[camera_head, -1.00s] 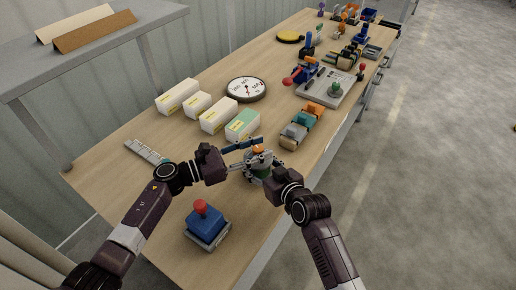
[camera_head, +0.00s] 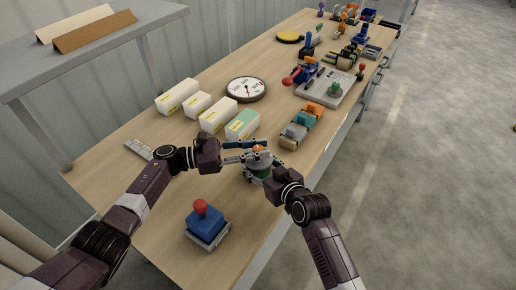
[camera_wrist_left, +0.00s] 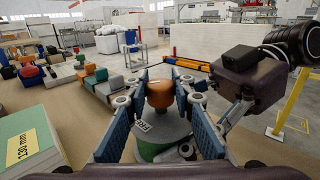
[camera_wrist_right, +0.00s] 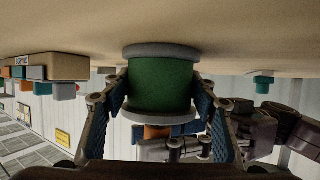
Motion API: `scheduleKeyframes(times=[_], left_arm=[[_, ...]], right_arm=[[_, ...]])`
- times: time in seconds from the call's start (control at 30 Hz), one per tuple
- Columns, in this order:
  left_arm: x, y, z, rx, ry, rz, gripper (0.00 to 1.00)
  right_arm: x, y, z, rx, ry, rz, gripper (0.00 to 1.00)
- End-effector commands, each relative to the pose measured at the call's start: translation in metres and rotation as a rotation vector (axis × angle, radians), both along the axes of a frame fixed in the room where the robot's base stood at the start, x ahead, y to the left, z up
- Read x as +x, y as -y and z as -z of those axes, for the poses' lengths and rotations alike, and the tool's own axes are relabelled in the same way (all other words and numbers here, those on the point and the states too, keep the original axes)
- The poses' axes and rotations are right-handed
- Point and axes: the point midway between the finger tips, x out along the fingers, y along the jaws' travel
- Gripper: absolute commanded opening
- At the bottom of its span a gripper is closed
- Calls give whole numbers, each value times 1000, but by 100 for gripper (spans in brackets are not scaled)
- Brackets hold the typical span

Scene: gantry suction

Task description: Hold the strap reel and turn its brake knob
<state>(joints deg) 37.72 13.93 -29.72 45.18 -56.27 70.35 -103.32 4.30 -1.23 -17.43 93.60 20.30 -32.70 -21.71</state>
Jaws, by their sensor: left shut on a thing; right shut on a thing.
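The strap reel has a green drum (camera_wrist_right: 160,82) between grey flanges and stands upright on the wooden table. Its orange brake knob (camera_wrist_left: 160,93) is on top, above a grey plate with a small white label. My left gripper (camera_wrist_left: 161,84) is shut on the knob, with a blue finger pad at either side of it. My right gripper (camera_wrist_right: 161,92) is shut on the green drum from the near right side. In the head view the reel (camera_head: 259,168) is partly hidden by both grippers.
White boxes (camera_head: 218,116) and a round dial (camera_head: 246,89) lie behind left. Orange, teal and grey blocks (camera_head: 297,132) stand behind right. The table's right edge is close to my right arm.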

Motion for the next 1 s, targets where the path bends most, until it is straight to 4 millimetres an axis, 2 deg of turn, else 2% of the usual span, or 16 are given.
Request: scheduleKeyframes(times=[0.43,0.9,0.93,1.0], left_arm=[[2,-1,4,10,-4,113,0],[1,-3,3,8,-4,131,0],[1,-3,3,8,-4,131,24],[1,-3,3,7,-4,131,31]], right_arm=[[-1,-3,-2,1,4,-6,0],[-1,-3,-2,2,4,-4,0],[-1,-3,-2,2,4,-4,0],[-1,-3,-2,2,4,-4,0]])
